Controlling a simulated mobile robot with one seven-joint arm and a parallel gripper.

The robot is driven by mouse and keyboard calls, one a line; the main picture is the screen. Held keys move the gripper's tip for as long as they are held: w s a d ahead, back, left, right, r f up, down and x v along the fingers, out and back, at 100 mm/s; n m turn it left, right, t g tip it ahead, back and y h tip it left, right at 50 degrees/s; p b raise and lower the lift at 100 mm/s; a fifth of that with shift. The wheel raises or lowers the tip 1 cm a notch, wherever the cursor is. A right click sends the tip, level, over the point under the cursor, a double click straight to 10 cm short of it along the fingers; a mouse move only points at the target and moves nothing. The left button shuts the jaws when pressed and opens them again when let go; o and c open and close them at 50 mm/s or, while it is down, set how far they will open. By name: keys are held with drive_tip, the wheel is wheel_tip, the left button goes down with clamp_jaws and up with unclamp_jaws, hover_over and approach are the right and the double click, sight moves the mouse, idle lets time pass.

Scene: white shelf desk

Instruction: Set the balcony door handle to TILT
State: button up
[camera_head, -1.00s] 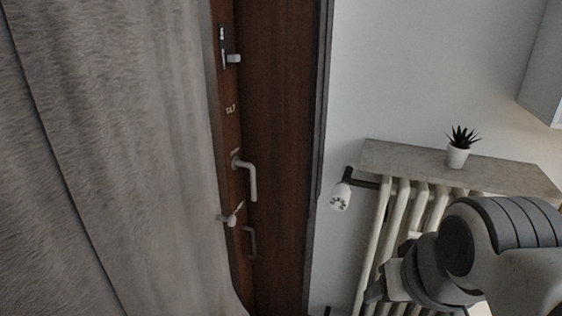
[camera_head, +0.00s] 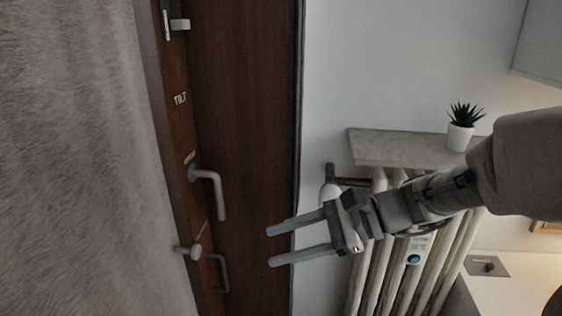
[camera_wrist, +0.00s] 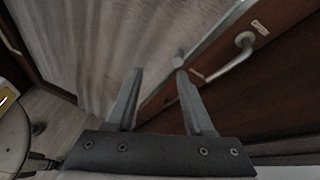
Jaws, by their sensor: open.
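The balcony door handle (camera_head: 213,187) is a pale metal lever on the edge of the dark brown door (camera_head: 247,120). Its grip hangs downward from its pivot. Small lettering that reads TILT (camera_head: 180,98) sits above it, and another small label (camera_head: 189,157) is just over the pivot. My gripper (camera_head: 268,247) is open and empty, with its fingers pointing left. It is to the right of and below the handle, apart from it. In the wrist view the handle (camera_wrist: 232,65) shows at upper right, beyond the right fingertip.
A round knob (camera_head: 195,251) and a second pull (camera_head: 220,272) are below the handle. A grey curtain (camera_head: 75,170) hangs at left. A radiator (camera_head: 367,285) with a stone shelf (camera_head: 390,147) and a potted plant (camera_head: 460,135) stands at right.

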sight(219, 199)
drive_tip(key=w+f+m+t+y+b, duration=0.4)
drive_tip(key=w+m, duration=0.4)
drive_tip(key=w, duration=0.4)
drive_tip(key=shift+t, duration=0.3)
drive_tip(key=x, duration=1.6)
drive_tip(key=shift+w+a+r+b, duration=0.15)
drive_tip(key=shift+w+r+b, duration=0.1)
drive_tip(key=shift+b, duration=0.1)
clamp_jaws()
